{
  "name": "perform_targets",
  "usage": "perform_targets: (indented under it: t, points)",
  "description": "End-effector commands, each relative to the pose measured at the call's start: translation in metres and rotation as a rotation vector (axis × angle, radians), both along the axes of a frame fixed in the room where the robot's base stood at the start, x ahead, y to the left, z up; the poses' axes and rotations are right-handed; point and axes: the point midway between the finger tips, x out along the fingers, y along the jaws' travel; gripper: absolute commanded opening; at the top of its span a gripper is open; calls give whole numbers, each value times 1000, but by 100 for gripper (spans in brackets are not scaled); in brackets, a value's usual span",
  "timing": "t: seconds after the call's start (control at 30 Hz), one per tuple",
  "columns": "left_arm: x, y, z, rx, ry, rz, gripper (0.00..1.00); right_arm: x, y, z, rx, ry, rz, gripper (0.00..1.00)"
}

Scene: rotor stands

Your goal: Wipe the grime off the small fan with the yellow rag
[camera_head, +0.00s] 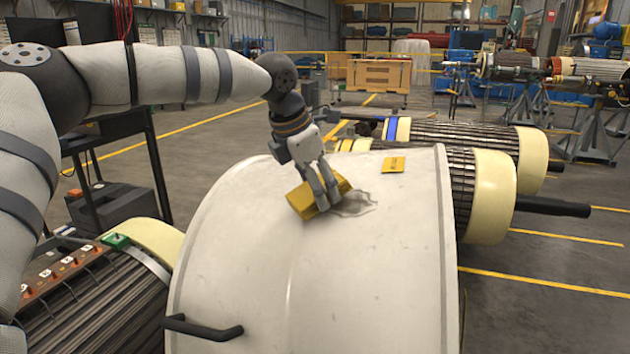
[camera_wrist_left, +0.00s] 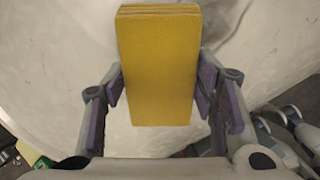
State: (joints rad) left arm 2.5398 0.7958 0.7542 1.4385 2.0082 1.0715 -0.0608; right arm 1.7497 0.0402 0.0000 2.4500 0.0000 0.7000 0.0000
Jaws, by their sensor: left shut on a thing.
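The yellow rag (camera_head: 305,203) looks like a thick folded block. My left gripper (camera_head: 325,198) is shut on it and holds it at the top of a large white curved cover (camera_head: 250,270). In the left wrist view the rag (camera_wrist_left: 160,65) sits between the two fingers of my left gripper (camera_wrist_left: 160,88). A grey grime patch (camera_head: 357,204) lies on the cover just right of the rag. The rag appears to touch the cover; the contact itself is hidden. I cannot make out a small fan.
A yellow label (camera_head: 393,164) is on the cover, behind the grime. A black handle (camera_head: 203,328) juts from its front left. Ribbed rotors with cream ends (camera_head: 490,190) lie behind and right. A black cart (camera_head: 130,160) stands left. The floor at right is mostly open.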

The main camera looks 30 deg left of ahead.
Motion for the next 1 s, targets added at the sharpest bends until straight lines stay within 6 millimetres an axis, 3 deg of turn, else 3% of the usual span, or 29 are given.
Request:
perform_targets:
  t: [1.0]
  points:
    - [4, -1, -9, 0, 0, 0, 30, -2, 0, -2, 0, 9, 0, 57]
